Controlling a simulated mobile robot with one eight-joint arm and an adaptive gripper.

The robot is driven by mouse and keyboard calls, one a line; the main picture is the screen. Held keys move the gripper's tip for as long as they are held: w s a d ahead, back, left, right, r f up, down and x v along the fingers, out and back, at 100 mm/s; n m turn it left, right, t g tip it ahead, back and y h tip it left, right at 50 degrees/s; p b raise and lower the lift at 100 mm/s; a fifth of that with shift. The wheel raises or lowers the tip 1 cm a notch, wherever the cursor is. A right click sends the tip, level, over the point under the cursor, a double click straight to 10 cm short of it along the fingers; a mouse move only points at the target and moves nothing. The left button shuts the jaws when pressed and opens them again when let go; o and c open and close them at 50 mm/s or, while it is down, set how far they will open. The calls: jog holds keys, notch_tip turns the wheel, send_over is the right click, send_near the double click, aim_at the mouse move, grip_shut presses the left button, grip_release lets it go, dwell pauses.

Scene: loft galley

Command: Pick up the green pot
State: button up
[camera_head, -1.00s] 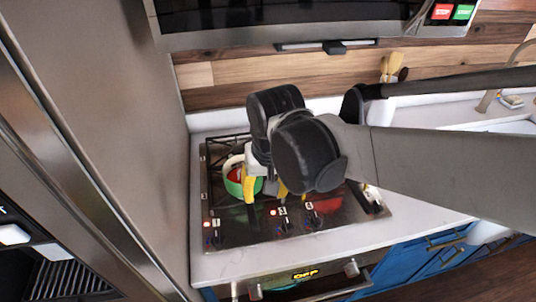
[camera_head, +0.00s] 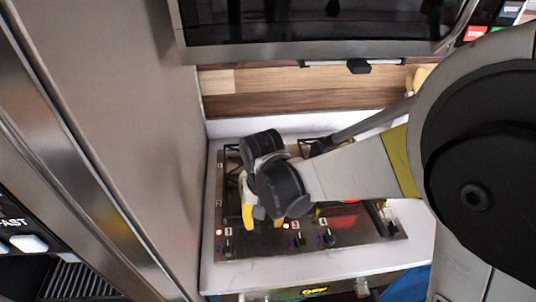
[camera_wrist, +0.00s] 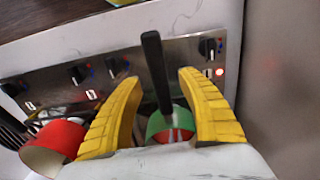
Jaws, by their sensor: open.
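The green pot (camera_wrist: 157,126) shows in the wrist view, low between my fingers. Its long black handle (camera_wrist: 155,65) runs up the picture between the two yellow fingertips, with a gap on each side. My gripper (camera_wrist: 160,80) is open, and nothing is held. In the head view my gripper (camera_head: 248,214) is over the left part of the stove, and the arm's end hides the green pot there.
The stove (camera_head: 310,238) has a row of knobs along its front. A red pot (camera_wrist: 60,136) stands at the left in the wrist view. A steel fridge side (camera_head: 140,130) rises close on the left. A microwave (camera_head: 320,48) hangs above.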

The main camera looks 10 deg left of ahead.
notch_tip(320, 180, down, 2)
jog(key=shift+c, duration=0.5)
grip_shut()
jog(key=shift+r, duration=0.15)
